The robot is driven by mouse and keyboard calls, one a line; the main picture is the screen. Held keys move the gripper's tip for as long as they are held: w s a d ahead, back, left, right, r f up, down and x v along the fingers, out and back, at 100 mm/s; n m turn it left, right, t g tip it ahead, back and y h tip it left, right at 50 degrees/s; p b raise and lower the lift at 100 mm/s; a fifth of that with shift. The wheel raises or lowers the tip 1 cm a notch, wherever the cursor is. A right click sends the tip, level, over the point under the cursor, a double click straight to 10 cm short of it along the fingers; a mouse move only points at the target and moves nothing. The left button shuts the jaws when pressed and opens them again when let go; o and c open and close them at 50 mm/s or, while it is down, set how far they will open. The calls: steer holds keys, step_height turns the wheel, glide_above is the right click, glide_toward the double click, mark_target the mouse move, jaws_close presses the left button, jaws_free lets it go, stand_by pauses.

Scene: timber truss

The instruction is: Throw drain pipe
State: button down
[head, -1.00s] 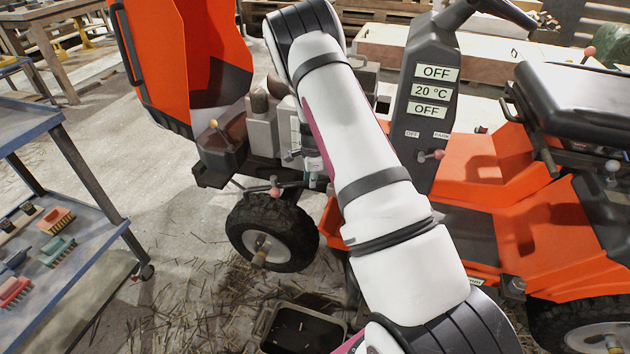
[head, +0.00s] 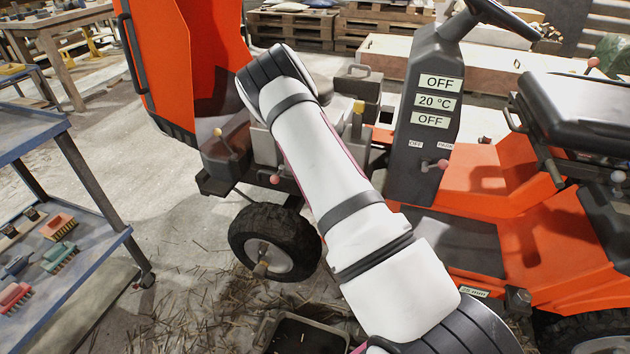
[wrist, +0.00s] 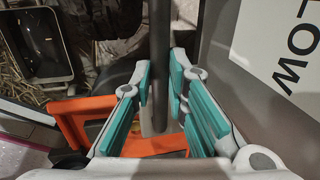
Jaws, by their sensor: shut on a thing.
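In the wrist view, my gripper (wrist: 160,72) has its teal-padded fingers closed in on a dark grey round rod (wrist: 161,35). The rod runs from the top edge down between the pads. It may be the drain pipe, but I cannot tell for sure. In the head view, my white arm reaches over the orange machine (head: 490,185), and my gripper is hidden behind it. A dark tray (head: 308,337) lies on the straw-strewn floor below; it also shows at the upper left of the wrist view (wrist: 38,45).
A grey control column (head: 425,115) with OFF and 20 °C labels stands right of my arm. A blue cart (head: 95,250) with brushes stands at the left.

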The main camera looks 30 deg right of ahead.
steer(key=c, duration=1.6)
jaws_free()
steer(key=shift+d, duration=0.1)
steer(key=shift+o, duration=0.2)
step_height(320, 180, up, 12)
steer(key=s+a, duration=0.1)
steer(key=a, duration=0.1)
steer(key=shift+s, duration=0.2)
steer(key=shift+f, duration=0.1)
